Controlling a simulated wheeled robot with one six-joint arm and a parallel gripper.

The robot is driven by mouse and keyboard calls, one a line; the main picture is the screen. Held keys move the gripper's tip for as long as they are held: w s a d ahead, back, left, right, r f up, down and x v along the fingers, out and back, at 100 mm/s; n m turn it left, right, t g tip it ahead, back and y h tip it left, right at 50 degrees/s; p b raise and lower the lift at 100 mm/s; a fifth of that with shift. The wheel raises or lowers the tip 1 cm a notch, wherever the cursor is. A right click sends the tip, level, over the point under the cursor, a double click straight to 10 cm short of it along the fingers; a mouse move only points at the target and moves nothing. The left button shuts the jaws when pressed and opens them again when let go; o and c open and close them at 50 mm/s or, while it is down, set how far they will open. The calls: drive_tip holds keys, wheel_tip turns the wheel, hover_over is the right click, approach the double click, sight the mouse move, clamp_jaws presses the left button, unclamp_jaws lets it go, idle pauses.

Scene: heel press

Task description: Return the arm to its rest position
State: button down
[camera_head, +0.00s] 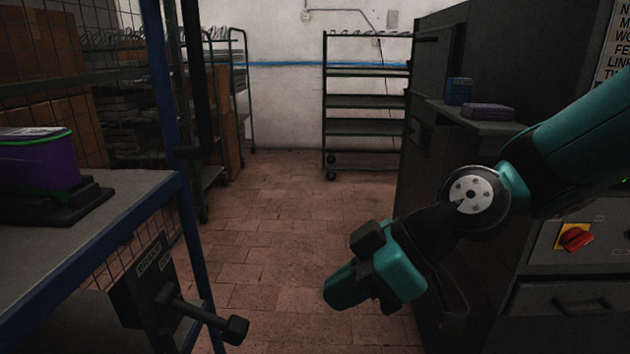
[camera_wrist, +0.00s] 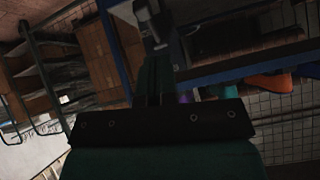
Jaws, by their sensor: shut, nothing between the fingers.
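My arm reaches in from the right in the head view, with its teal links bent at a grey round joint. My gripper (camera_head: 362,282) hangs over the open floor, left of the dark machine and right of the table. In the wrist view my gripper (camera_wrist: 158,45) is shut, with its fingers together and nothing held between them. It is apart from everything around it. The wrist picture is tilted and dark.
A table (camera_head: 125,190) with a blue edge stands at left, bearing a purple item (camera_head: 38,165). A handle (camera_head: 215,322) juts out below. The dark machine (camera_head: 470,270) stands at right, with a red switch (camera_head: 575,237). A wheeled rack (camera_head: 365,101) stands behind. Tiled floor between is clear.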

drive_tip(key=s+d+r+m+h+p, duration=0.1)
drive_tip(key=s+d+r+m+h, duration=0.1)
drive_tip(key=s+d+m+h, duration=0.25)
drive_tip(key=s+d+r+m+h+p, duration=0.1)
drive_tip(key=s+d+r+m, duration=0.1)
drive_tip(key=s+d+m, duration=0.35)
wheel_tip(320, 180, up, 19)
drive_tip(key=d+n+p, duration=0.1)
drive_tip(key=p, duration=1.7)
drive_tip(key=shift+d+p, duration=0.2)
drive_tip(key=shift+p, duration=0.2)
